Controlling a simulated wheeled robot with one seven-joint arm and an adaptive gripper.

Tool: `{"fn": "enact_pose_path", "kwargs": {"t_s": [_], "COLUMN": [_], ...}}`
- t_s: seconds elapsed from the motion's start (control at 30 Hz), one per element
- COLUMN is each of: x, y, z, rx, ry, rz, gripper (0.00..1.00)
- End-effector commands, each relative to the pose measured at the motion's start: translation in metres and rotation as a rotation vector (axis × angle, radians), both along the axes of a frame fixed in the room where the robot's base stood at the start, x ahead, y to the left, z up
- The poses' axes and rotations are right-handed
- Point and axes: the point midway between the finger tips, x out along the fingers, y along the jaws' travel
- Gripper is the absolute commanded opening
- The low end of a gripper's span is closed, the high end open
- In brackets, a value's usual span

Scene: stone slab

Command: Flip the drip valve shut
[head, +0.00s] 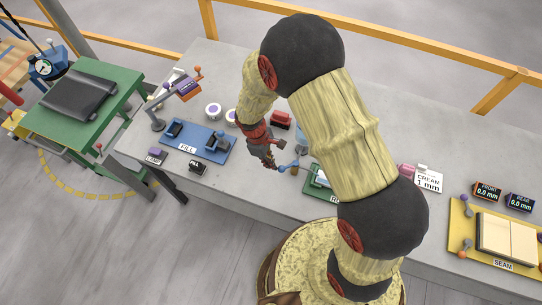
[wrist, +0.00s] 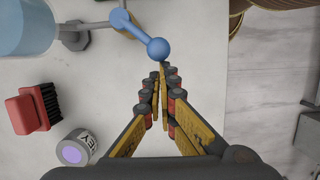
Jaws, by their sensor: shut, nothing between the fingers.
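The drip valve is a blue lever with a round ball end (wrist: 158,48). In the wrist view it runs from a grey fitting beside a light-blue container (wrist: 25,28) and slants down to the ball. The lever also shows in the head view (head: 287,166), just right of my fingertips. My gripper (wrist: 161,70) is shut and empty, its fingertips just below the ball in the wrist view. I cannot tell whether they touch it. In the head view my gripper (head: 270,163) points down near the slab's front edge. My arm hides part of the area around the valve.
The blue FILL board (head: 190,150) is to the left on the stone slab (head: 225,190). A green board (head: 310,187) is close on the right, partly behind my arm.

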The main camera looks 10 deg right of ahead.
Motion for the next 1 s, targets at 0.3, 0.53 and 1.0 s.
{"fn": "enact_pose_path", "kwargs": {"t_s": [0.3,0.53,1.0], "x": [-0.029,-0.043,-0.038], "y": [-0.003,-0.008,-0.013], "z": [0.001,0.000,0.000], "rx": [-0.001,0.000,0.000], "ry": [0.001,0.000,0.000], "rz": [0.297,0.464,0.453], "gripper": [0.00,0.00,0.00]}}
